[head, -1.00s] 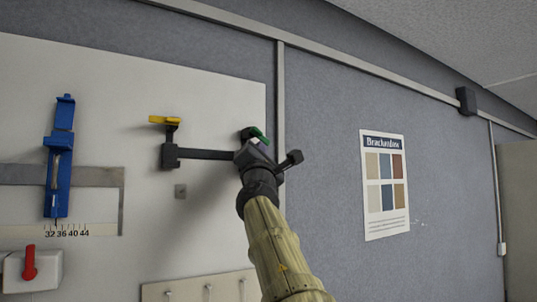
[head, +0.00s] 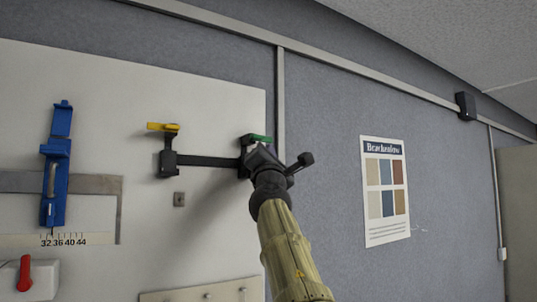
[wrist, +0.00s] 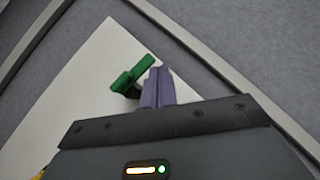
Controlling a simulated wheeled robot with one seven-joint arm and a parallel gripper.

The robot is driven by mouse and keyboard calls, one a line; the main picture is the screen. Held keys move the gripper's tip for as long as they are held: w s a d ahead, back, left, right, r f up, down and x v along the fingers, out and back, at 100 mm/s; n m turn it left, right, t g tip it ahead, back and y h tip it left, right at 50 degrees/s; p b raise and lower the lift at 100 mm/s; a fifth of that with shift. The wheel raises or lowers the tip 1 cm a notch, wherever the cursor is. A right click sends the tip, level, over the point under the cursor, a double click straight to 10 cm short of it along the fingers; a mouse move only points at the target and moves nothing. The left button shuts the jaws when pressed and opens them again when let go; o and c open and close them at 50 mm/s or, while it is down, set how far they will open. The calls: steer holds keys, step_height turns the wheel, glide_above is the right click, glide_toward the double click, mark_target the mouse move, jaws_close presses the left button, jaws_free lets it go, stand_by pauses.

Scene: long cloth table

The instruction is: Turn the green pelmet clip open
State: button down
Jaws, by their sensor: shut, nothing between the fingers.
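The green pelmet clip (head: 261,139) is at the right end of a dark horizontal bar (head: 210,161) on the pale wall panel. In the head view its lever lies about level, like the yellow clip (head: 163,127) at the bar's left end. My gripper (wrist: 157,85) is shut, with its purple fingers together and empty. In the wrist view the green clip (wrist: 132,75) is just left of the fingertips; I cannot tell whether they touch. In the head view my gripper's body hides part of the clip's mount, and the fingertips are hard to make out.
A blue slider (head: 55,165) stands over a numbered scale at the left, above a red lever (head: 25,272) on a white box. A poster (head: 385,190) hangs on the clear grey wall to the right.

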stand_by(0.4)
steer(key=s+d+f+b, duration=0.3)
steer(key=s+f+b, duration=0.3)
steer(key=f+b, duration=0.5)
steer(key=b, duration=0.3)
steer(key=shift+s+b, duration=0.2)
steer(key=shift+b, duration=0.2)
stand_by(0.4)
